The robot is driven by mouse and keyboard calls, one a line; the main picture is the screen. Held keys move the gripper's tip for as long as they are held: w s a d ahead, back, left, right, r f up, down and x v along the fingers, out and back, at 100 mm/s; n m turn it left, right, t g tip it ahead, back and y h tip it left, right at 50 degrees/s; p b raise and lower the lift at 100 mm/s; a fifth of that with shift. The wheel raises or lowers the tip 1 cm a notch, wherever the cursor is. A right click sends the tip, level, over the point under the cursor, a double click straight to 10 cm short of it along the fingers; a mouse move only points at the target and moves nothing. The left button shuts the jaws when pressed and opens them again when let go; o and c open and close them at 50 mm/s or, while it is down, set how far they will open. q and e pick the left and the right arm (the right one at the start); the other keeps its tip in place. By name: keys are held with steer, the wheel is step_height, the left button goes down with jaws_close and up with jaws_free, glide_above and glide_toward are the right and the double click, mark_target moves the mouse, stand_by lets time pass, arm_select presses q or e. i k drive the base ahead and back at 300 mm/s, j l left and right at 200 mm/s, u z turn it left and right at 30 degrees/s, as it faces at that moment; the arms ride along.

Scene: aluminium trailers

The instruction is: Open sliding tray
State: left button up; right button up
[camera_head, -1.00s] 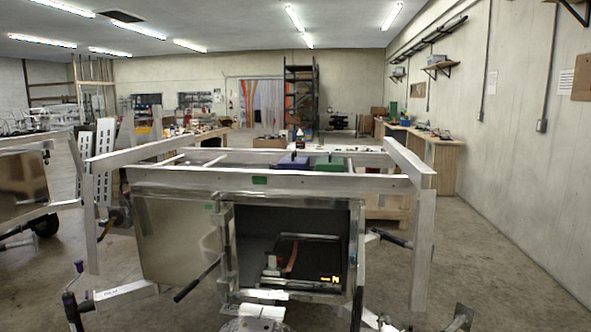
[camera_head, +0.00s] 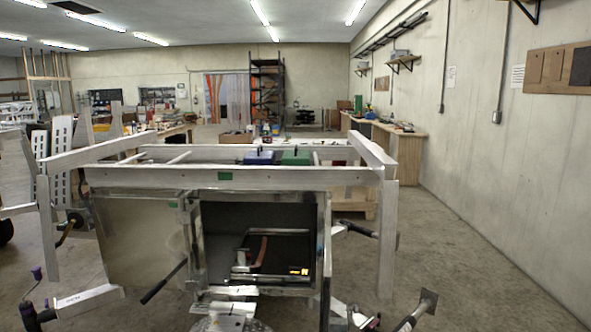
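The sliding tray (camera_head: 277,264) sits low inside the open, dark compartment of an aluminium trailer frame (camera_head: 200,178). It looks black, with metal rails at its left and front, a reddish strap (camera_head: 258,250) and a small orange-lit label (camera_head: 298,271) at its front right. It appears pushed in; how far its back reaches is too dark to tell. The compartment door (camera_head: 140,240) hangs open to the left, with a black-gripped handle (camera_head: 163,283) beside the opening.
White posts (camera_head: 387,240) flank the compartment. Blue and green boxes (camera_head: 295,158) sit on top. Concrete floor (camera_head: 470,260) is open at right.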

mark_target(272, 250)
steer(key=i+j+z, duration=0.25)
steer(key=i+j, duration=0.25)
steer(key=i+j+z, duration=0.2)
steer(key=i+j, duration=0.25)
steer(key=j, duration=0.15)
